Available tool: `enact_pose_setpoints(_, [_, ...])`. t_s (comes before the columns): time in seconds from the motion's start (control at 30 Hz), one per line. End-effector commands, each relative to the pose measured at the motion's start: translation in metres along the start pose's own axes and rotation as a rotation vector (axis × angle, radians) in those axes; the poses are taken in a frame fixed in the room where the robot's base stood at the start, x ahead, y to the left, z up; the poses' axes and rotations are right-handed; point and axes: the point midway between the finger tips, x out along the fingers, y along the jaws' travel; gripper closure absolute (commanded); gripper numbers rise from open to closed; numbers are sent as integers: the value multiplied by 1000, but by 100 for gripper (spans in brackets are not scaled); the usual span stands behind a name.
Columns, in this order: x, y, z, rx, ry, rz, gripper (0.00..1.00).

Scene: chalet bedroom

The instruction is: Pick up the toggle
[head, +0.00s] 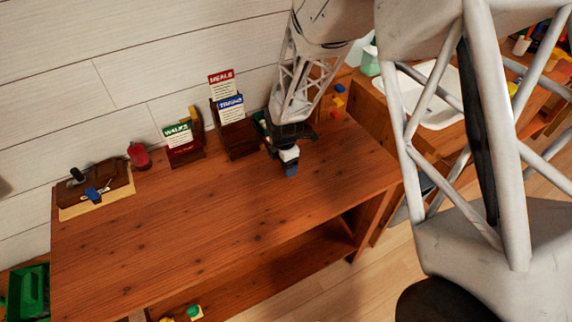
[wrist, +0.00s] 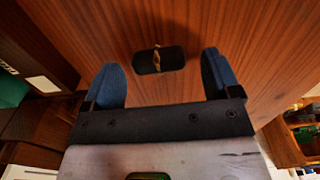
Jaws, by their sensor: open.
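The toggle (wrist: 174,59) appears to be the small dark oblong piece with a tan cord around its middle. It lies on the wooden tabletop (head: 215,220), lengthwise across the wrist view. My gripper (head: 290,170) is low over the right part of the tabletop, pointing down. Its two blue-padded fingers are apart, and nothing is held. In the wrist view the toggle shows in the gap between the fingertips, with space on both sides. I cannot tell how far above it the fingertips are. In the head view I cannot make out the toggle near the gripper.
Card holders marked Walks (head: 184,151) and Meals (head: 232,139) stand along the wall, left of my gripper. A red object (head: 139,155) and a clipboard (head: 97,203) with small items are further left. A white basin (head: 441,106) is at right. The front tabletop is clear.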

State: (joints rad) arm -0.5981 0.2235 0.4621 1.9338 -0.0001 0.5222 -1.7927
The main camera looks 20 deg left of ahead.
Motion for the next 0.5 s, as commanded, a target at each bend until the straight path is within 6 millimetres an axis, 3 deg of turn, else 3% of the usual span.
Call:
enact_pose_setpoints(0.07, [0, 0, 0, 0, 0, 0, 20])
enact_pose_setpoints(0.4, [0, 0, 0, 0, 0, 0, 70])
enact_pose_setpoints(0.5, [0, 0, 0, 0, 0, 0, 70])
